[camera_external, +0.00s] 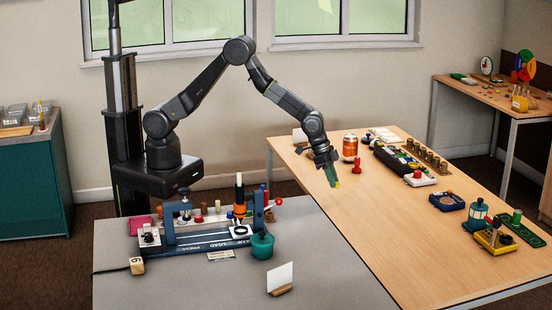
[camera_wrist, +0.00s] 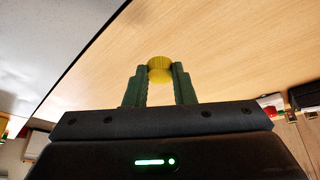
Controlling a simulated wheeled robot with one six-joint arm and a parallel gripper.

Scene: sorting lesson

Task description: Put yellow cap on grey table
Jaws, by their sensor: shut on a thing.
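The yellow cap (camera_wrist: 160,68) is held between the two green fingers of my gripper (camera_wrist: 160,80) in the wrist view. In the external view, my gripper (camera_external: 334,178) points down over the left part of the wooden table, and the yellow cap (camera_external: 337,184) shows small at the fingertips. The cap appears to be above the wood; the exact height is hard to tell. The grey table (camera_external: 330,282) lies to the left and front of my gripper. It also shows at the upper left of the wrist view (camera_wrist: 40,40).
On the grey table stand a blue frame (camera_external: 215,240), a teal pot (camera_external: 262,245) and a white card (camera_external: 280,277). The grey table's front right is clear.

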